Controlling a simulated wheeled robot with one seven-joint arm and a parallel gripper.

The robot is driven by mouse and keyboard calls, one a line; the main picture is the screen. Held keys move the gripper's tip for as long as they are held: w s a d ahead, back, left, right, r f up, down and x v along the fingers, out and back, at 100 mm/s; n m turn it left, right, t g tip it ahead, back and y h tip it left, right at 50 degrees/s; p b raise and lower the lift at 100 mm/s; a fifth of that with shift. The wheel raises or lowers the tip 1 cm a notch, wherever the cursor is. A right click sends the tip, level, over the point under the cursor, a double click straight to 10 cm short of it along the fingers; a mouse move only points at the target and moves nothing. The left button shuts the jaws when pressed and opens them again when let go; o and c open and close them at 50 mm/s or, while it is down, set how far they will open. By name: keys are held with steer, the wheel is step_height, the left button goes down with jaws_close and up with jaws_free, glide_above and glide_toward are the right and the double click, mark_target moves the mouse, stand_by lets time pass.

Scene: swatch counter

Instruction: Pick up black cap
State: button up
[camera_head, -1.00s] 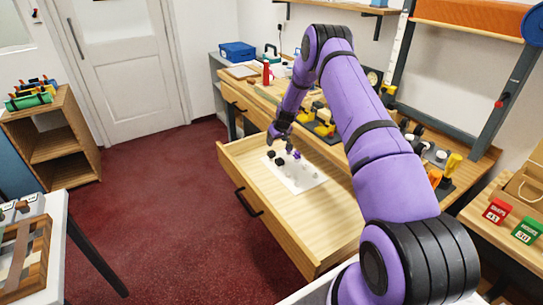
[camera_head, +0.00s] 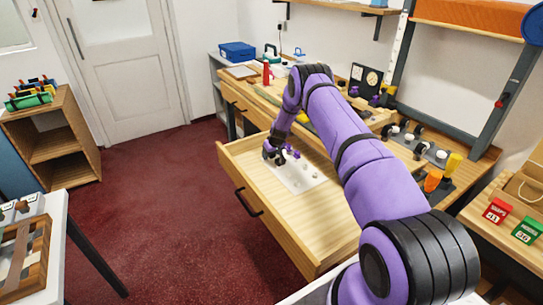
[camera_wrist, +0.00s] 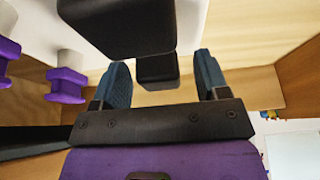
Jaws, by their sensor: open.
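The black cap (camera_wrist: 157,72) shows in the wrist view as a small dark block between my finger pads. A larger black block (camera_wrist: 118,25) is at the top, closer to the camera; I cannot tell whether the two are joined. My gripper (camera_head: 271,156) is over the white sheet in the open drawer, its fingers apart. In the wrist view, my gripper (camera_wrist: 162,64) has one blue pad on each side of the small block, with gaps visible. In the head view my gripper mostly hides the black pieces.
Purple pieces (camera_wrist: 67,85) with pale stems stand to the left in the wrist view. The white sheet (camera_head: 298,184) carries small pale pieces. Wooden drawer walls (camera_head: 240,178) surround the area. The drawer's front right floor (camera_head: 318,222) is bare.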

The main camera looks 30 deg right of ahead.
steer(key=shift+c, duration=0.5)
steer(key=c, duration=0.9)
steer(key=shift+r, duration=0.15)
steer(key=shift+r, duration=0.2)
step_height(320, 180, up, 3)
steer(key=shift+r, duration=0.1)
steer(key=s+a, duration=0.2)
steer(key=s, duration=0.2)
steer(key=s+a, duration=0.3)
steer(key=s, duration=0.2)
steer(key=s+a+r, duration=0.1)
steer(key=s+a, duration=0.1)
steer(key=s, duration=0.3)
steer(key=shift+a, duration=0.4)
steer(key=shift+r, duration=0.1)
